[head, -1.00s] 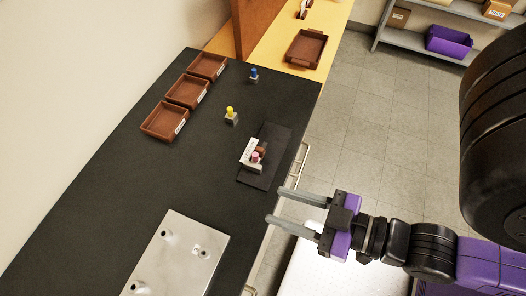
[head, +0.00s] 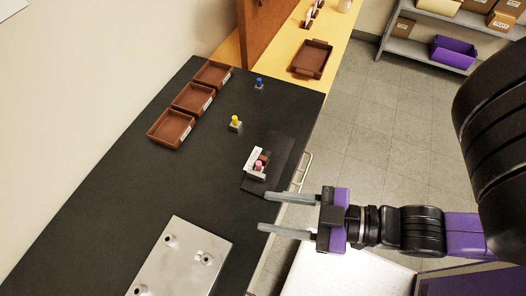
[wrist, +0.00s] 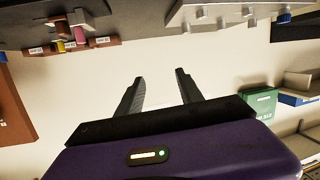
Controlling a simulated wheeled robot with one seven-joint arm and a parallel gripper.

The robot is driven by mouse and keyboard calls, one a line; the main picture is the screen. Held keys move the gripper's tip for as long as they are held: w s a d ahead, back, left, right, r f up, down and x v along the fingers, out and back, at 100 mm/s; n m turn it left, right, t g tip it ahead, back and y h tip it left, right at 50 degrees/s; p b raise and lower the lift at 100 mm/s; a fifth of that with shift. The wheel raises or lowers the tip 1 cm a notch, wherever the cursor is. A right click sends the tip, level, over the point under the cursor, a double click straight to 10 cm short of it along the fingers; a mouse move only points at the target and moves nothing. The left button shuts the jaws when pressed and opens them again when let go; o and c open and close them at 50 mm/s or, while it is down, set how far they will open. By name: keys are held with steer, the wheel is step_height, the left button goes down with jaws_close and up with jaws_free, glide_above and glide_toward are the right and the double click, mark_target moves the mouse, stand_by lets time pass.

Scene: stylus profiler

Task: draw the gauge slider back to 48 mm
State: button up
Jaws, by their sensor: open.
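The gauge (head: 254,163) stands on a dark mat at the front edge of the black counter in the head view. It has a white upright plate, a pink knob (head: 258,167) and a small brown block (head: 264,156). The scale marks are too small to read, so I cannot tell the slider's position. My gripper (head: 264,211) is open and empty, its fingers pointing left, nearer the camera than the gauge and apart from it. The fingers also show in the wrist view (wrist: 159,76), with nothing between them.
A yellow-topped block (head: 235,123) and a blue-topped one (head: 259,84) stand beyond the gauge. Brown trays (head: 171,129) line the wall side. A metal plate with posts (head: 186,262) lies nearer. The counter between plate and gauge is clear.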

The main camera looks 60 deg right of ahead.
steer(key=w+d+n+g+p, duration=0.25)
steer(key=w+n+g, duration=0.2)
steer(key=w, duration=0.55)
steer(key=w+d+n+g+p, duration=0.25)
steer(key=w+d+n, duration=0.2)
steer(key=w, duration=0.45)
steer(key=n+g+h, duration=0.3)
steer(key=n+g, duration=0.3)
steer(key=g, duration=0.2)
glide_above(263, 157)
steer(key=shift+s+a+f, duration=0.1)
steer(key=shift+f, duration=0.4)
steer(key=shift+f+p, duration=0.3)
steer(key=shift+f, duration=3.5)
jaws_close()
